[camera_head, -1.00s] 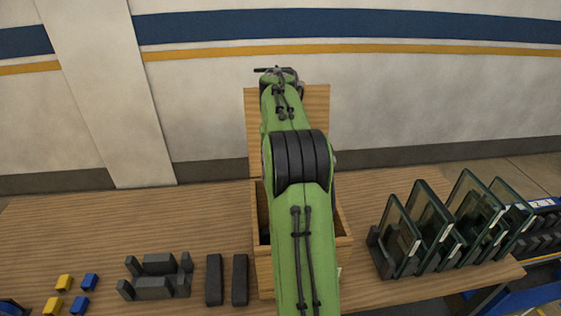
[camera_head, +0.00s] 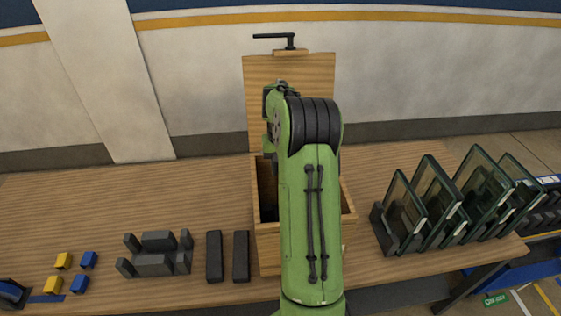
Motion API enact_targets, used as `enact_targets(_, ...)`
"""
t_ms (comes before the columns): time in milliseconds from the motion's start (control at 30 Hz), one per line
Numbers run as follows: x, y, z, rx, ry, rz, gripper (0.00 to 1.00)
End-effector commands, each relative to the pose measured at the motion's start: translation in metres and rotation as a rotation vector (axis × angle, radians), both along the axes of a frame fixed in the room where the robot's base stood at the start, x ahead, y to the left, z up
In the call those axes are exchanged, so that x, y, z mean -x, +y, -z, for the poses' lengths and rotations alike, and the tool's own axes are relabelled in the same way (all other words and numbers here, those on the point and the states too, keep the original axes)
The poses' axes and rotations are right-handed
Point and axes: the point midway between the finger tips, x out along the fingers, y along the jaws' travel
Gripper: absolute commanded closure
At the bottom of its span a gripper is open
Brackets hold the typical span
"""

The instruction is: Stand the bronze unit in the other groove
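I cannot make out a bronze unit in the head view. A dark grey fixture (camera_head: 155,263) with raised blocks and gaps between them sits on the table left of centre. Two dark upright-edged bars (camera_head: 214,257) lie side by side to its right; whether they form a groove I cannot tell. My green arm stretches over the middle of the table and hides much of the wooden box (camera_head: 268,240). My gripper is hidden behind the arm, so its state does not show.
The box's raised wooden lid (camera_head: 262,80) carries a black handle (camera_head: 275,37). Tall glass panes (camera_head: 435,195) stand in a dark rack at the right. Small yellow and blue blocks (camera_head: 80,283) lie at the left front. The table's back left is clear.

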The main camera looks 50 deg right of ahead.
Motion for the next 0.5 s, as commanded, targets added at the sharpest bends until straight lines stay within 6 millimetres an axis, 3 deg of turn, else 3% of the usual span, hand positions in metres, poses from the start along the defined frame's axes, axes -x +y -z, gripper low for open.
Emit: enact_targets(500, 0.0, 0.0, 0.052, 0.001, -0.002, 0.0, 1.0)
